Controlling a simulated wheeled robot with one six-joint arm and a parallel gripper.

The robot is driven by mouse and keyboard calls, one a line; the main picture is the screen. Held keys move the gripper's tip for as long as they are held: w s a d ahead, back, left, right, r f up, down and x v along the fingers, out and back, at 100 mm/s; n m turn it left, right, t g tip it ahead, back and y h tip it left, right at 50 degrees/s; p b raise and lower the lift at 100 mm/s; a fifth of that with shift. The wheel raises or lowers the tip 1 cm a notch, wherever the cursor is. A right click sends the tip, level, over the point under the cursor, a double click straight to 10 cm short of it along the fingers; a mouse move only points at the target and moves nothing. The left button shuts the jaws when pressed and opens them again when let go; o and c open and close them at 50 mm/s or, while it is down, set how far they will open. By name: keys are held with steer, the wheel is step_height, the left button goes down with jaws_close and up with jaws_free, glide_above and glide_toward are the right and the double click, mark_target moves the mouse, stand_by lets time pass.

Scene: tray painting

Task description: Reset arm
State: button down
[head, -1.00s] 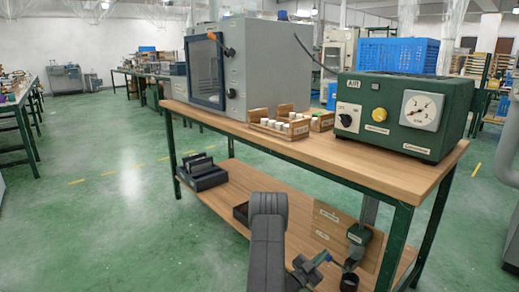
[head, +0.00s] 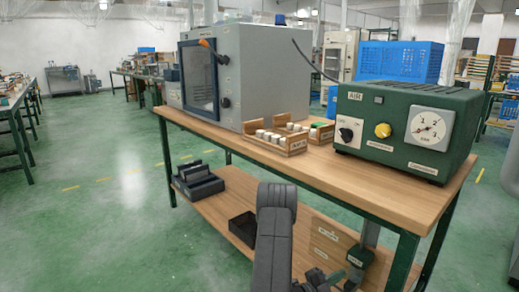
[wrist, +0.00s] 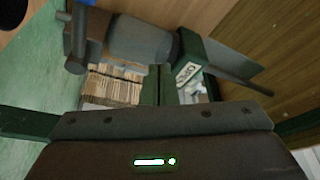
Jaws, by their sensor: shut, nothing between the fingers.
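My arm (head: 272,235) reaches down in front of the bench's lower shelf in the head view. My gripper (wrist: 158,84) is in the wrist view, its two dark fingers together with nothing between them. In the head view the gripper's fingertips are not clear at the bottom edge.
The wooden bench (head: 350,183) carries a grey cabinet (head: 255,75), wooden racks of white-topped jars (head: 275,135) and a green air unit (head: 400,130). The lower shelf (head: 215,210) holds a black slotted holder (head: 197,183) and dark tray (head: 243,228). Green floor (head: 90,230) is clear at left.

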steer(key=s+d+m+g+y+p, duration=0.1)
steer(key=s+d+m+p, duration=0.3)
steer(key=s+m+p, duration=0.1)
steer(key=shift+d+m+g+p, duration=0.2)
steer(key=shift+m+g+p, duration=0.2)
steer(key=shift+m+p, duration=0.35)
steer(key=shift+r, duration=0.15)
